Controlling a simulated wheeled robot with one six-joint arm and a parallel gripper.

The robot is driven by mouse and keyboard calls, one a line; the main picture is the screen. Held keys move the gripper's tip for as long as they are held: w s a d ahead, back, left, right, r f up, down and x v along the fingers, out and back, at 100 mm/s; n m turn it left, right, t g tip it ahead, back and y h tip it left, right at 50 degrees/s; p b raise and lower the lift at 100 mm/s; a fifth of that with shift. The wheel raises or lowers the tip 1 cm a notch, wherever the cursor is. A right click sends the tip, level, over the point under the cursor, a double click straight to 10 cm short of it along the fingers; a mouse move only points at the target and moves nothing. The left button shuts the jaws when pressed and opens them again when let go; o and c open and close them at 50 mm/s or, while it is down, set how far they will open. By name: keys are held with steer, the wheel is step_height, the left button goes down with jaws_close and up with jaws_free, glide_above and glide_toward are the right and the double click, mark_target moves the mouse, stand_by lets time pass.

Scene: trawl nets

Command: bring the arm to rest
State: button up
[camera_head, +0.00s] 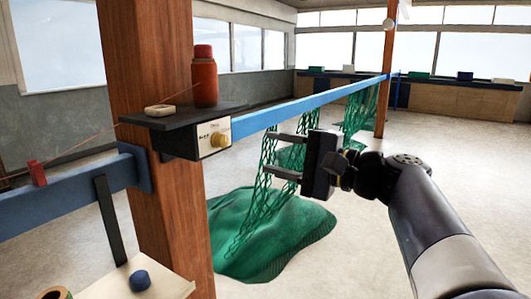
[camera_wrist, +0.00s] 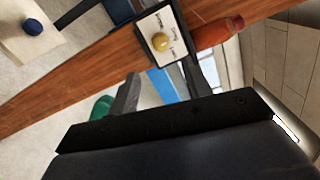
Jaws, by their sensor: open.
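My gripper (camera_head: 272,154) is open and empty in the head view, its two fingers pointing left toward the wooden post (camera_head: 150,120). It hangs in front of the green net (camera_head: 262,200), and I cannot tell whether it touches the net. My arm (camera_head: 420,210) reaches in from the lower right. In the wrist view the gripper (camera_wrist: 160,88) shows its two fingers apart. Beyond them is the small panel with a yellow knob (camera_wrist: 160,44), which also shows in the head view (camera_head: 218,140).
A dark shelf (camera_head: 180,117) on the post holds a red-brown bottle (camera_head: 204,78) and a pale dish (camera_head: 160,110). A blue beam (camera_head: 310,103) runs back from the post, with nets hanging from it. A blue cap (camera_head: 140,280) lies on a board at lower left. Floor at right is clear.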

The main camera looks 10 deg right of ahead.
mark_target(225, 142)
stand_by(0.3)
steer(key=p+x, duration=0.1)
steer(key=x, duration=1)
steer(key=shift+d, duration=0.1)
steer(key=shift+s, duration=0.1)
